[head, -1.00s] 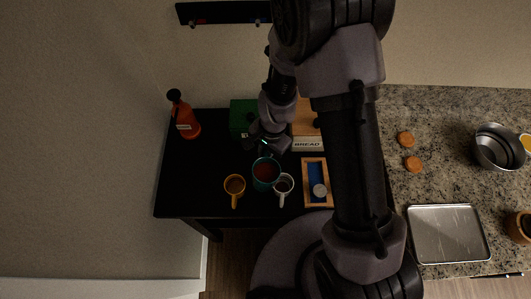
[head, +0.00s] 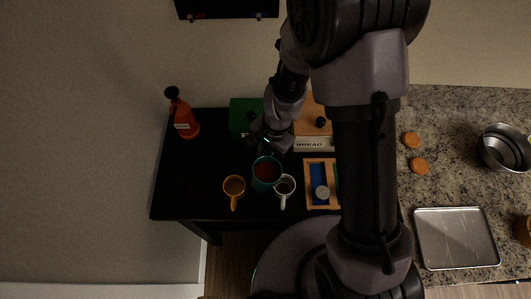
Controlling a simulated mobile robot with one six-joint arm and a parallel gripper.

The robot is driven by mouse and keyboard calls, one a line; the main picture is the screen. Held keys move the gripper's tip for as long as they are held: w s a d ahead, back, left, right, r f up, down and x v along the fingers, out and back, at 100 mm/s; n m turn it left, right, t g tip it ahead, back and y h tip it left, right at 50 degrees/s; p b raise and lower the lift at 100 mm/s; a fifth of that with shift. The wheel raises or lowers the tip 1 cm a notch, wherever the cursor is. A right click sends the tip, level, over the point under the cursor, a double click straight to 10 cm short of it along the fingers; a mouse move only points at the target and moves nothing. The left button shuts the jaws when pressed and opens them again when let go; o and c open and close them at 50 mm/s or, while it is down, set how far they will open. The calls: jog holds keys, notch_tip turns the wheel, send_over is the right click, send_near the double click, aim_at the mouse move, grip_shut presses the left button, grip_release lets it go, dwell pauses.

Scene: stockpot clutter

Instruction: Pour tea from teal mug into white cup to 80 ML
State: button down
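The teal mug (head: 264,187) stands upright on the black table and holds reddish-brown tea. The white cup (head: 284,193) stands upright just to its right, very close to it, with dark liquid or a shadowed inside. My gripper (head: 268,147) is at the far side of the teal mug, pointing down near its back rim. The fingers are dark and small here. I cannot tell whether they are open or closed on the mug's handle, which is hidden.
A yellow mug (head: 234,196) stands left of the teal mug. A wooden tray (head: 307,183) is on the right, a green box (head: 240,113) and bread box (head: 312,144) behind. An orange bottle (head: 184,122) stands back left. The table's left side is clear.

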jog(key=shift+a+r+y+b, duration=0.2)
jog(key=shift+y+b, duration=0.5)
jog(key=shift+b, duration=1.4)
jog(key=shift+a+r+y+b, duration=0.1)
jog(key=shift+a+y+b, duration=0.4)
jog(key=shift+b, duration=1.6)
jog(key=shift+a+r+y+b, duration=0.1)
jog(key=shift+r+y+b, duration=0.05)
jog(key=shift+y+b, duration=1)
jog(key=shift+a+r+y+b, duration=0.1)
jog(key=shift+y+b, duration=0.65)
jog(key=shift+b, duration=0.65)
